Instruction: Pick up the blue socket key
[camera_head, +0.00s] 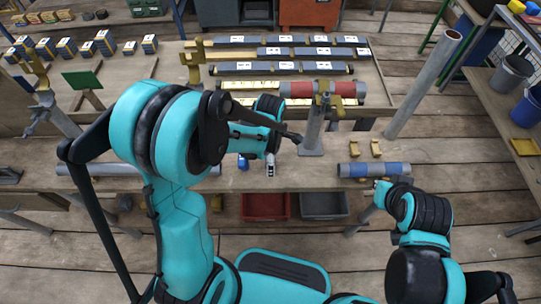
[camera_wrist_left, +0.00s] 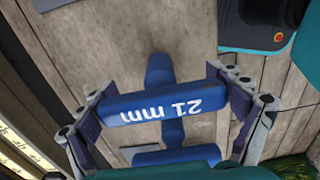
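The blue socket key (camera_wrist_left: 152,106) shows in the left wrist view, with "21 mm" in white on its wide blue part. A small blue part of it (camera_head: 243,163) shows on the near workbench in the head view. My left gripper (camera_wrist_left: 165,108) has its fingers wide apart, one at each end of the labelled part; a firm grip is not visible. In the head view my left arm hides much of this spot, and one finger shows beside the blue part. My right gripper (camera_head: 381,186) is at the bench's front edge, near a grey-and-blue pipe; its fingers are too small to read.
The grey-and-blue pipe (camera_head: 373,170) lies on the near bench (camera_head: 300,178). A grey post (camera_head: 313,130) stands behind the key. Red (camera_head: 264,206) and grey (camera_head: 325,205) bins are below the bench. A roof frame with dark tiles (camera_head: 310,52) is behind.

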